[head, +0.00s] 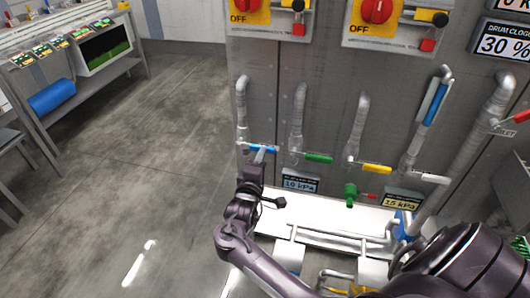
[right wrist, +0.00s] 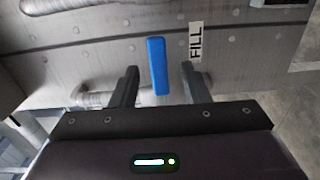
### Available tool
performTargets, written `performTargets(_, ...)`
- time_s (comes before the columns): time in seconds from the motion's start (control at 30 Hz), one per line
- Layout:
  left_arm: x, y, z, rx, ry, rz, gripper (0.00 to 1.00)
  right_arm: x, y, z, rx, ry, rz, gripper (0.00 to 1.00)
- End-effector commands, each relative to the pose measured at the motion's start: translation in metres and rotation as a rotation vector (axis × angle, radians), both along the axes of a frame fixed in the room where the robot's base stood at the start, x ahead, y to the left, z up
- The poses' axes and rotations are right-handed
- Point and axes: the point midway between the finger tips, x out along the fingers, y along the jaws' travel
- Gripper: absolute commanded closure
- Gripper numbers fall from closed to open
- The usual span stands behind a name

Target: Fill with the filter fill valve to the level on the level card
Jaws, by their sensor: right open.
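The valve with the blue lever handle (head: 268,149) is on the leftmost pipe of the grey panel in the head view. In the right wrist view the blue handle (right wrist: 157,62) stands between my fingers beside a label reading FILL (right wrist: 196,41). My right gripper (head: 261,157) is at this handle. It is open, with a finger on each side and gaps to the handle in the right wrist view (right wrist: 160,72). I cannot make out a level card. My left gripper is not in view.
Nearby are a green handle (head: 319,158), a yellow handle (head: 376,168) and a white handle (head: 431,178). Displays read 10 kPa (head: 300,184) and 15 kPa (head: 402,201). Red switches (head: 375,10) are above. A shelf (head: 85,70) stands far left, with clear floor between.

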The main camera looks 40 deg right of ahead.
Motion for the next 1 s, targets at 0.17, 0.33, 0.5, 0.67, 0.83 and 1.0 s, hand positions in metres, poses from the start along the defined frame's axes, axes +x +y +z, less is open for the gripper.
performTargets(0.17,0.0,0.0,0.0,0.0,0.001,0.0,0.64,-0.015,0.017,0.0,0.001,-0.001,0.0,0.58)
performTargets(0.33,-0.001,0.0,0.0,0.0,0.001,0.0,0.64,-0.019,0.022,0.0,0.0,0.0,-0.001,0.58)
performTargets(0.5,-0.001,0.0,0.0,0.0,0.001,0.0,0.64,-0.019,0.021,0.0,0.0,0.0,-0.001,0.58)
performTargets(0.67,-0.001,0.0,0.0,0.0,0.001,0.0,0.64,-0.019,0.021,0.0,0.0,0.0,-0.001,0.58)
performTargets(0.83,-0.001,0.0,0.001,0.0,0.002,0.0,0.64,-0.018,0.022,-0.005,0.006,0.004,0.008,0.58)
performTargets(1.0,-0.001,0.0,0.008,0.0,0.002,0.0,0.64,-0.017,0.035,-0.066,0.11,0.041,0.114,0.58)
